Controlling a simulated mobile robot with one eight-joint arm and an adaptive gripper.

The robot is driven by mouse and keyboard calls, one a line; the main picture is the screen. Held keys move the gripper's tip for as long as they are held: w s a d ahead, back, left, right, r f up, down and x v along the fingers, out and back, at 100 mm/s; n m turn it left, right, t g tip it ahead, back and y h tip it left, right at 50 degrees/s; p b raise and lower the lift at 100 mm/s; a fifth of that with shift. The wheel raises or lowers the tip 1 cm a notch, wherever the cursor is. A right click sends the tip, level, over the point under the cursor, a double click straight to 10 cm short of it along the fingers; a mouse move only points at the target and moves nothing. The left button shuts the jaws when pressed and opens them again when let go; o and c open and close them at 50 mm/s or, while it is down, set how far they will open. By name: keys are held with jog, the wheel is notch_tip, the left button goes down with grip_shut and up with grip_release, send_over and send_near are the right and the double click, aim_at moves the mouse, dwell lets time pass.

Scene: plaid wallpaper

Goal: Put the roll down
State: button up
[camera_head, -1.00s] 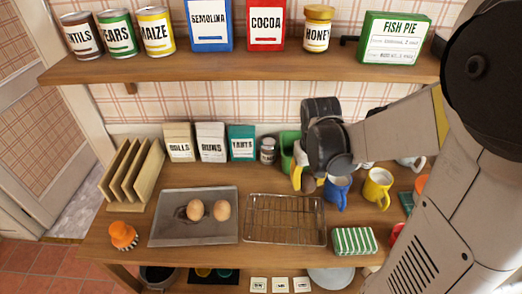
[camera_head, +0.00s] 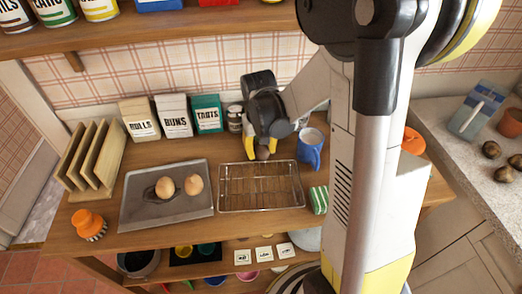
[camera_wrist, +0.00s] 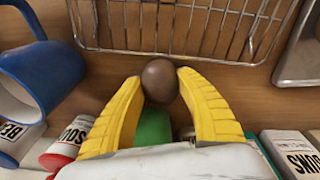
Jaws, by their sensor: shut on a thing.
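My gripper (camera_head: 262,150) has yellow fingers and is shut on a small round brown roll (camera_wrist: 160,80). The roll (camera_head: 263,154) also shows in the head view, low between the fingertips at the back edge of the wire cooling rack (camera_head: 222,190). In the wrist view the rack (camera_wrist: 170,47) lies just beyond the roll. I cannot tell whether the roll touches anything below. Two lighter rolls (camera_head: 165,187) (camera_head: 194,184) lie on a grey baking tray (camera_head: 142,214) left of the rack. The rack looks empty.
A blue mug (camera_head: 311,150) stands right of my gripper, with a green-striped item (camera_head: 319,199) in front. Labelled boxes (camera_head: 174,115) and a small jar (camera_head: 234,118) stand behind. A wooden rack (camera_head: 92,155) and an orange-topped brush (camera_head: 88,222) are at left.

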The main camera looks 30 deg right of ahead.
jog(key=shift+f, duration=0.25)
jog(key=o, duration=1.1)
jog(key=shift+r, duration=0.1)
jog(key=shift+r, duration=0.1)
